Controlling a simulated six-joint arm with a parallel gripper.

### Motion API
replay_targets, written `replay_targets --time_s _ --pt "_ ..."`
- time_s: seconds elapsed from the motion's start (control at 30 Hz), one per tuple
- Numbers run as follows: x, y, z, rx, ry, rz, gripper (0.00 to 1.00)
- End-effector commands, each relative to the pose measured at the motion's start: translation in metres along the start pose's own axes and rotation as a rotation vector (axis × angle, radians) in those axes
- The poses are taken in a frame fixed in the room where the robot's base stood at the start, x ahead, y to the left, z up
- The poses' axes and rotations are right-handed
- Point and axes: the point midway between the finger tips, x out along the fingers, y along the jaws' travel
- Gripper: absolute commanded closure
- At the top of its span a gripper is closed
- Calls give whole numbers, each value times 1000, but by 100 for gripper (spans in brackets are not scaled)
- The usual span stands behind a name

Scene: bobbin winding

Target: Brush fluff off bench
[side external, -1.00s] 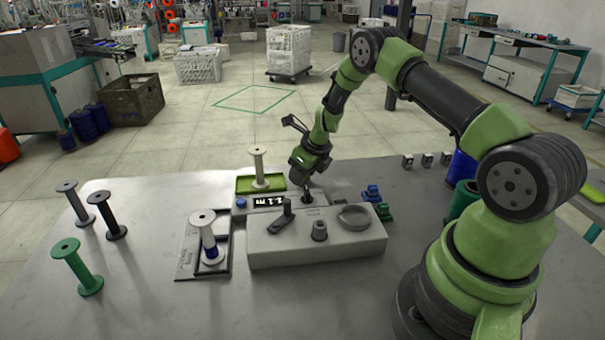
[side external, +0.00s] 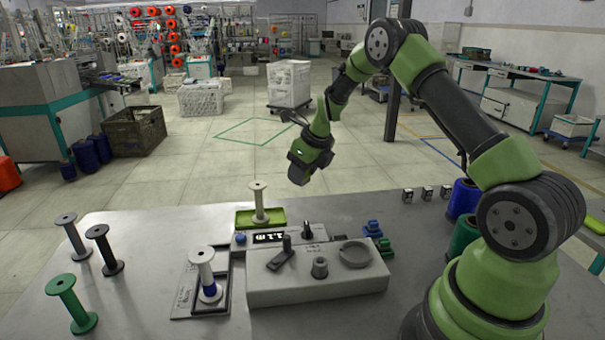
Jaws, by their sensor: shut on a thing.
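The bench (side external: 140,300) is a grey metal top in the side external view. I cannot make out any fluff on it, and I see no brush that I can tell apart. My gripper (side external: 299,178) is raised above the far side of the bench, behind the winder, pointing down and touching nothing on the bench. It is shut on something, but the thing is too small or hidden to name. The grey winder (side external: 320,285) stands mid-bench, with a black knob (side external: 307,231) at its back edge.
A white bobbin (side external: 259,200) stands in a green tray (side external: 272,222). Another bobbin (side external: 203,268) with blue thread stands in a dark frame. Grey, black and green (side external: 73,305) bobbins stand at the left. Blue and green clips (side external: 373,229) lie right of the winder.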

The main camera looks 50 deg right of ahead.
Motion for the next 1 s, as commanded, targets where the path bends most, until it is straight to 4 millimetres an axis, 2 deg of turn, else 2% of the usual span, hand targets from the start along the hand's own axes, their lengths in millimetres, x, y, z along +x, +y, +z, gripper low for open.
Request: replay_targets --time_s 0.13,0.23,0.5,0.63,0.8,1.0 --pt "0 -1 -1 0 0 0 79" --pt "-1 -10 -10 4 2 2 79" --pt "-12 -58 -69 10 4 7 79" --pt "-17 -72 -90 9 1 2 79" --pt "-17 -76 -100 3 0 0 79" --pt "-5 -76 -105 2 0 3 79"
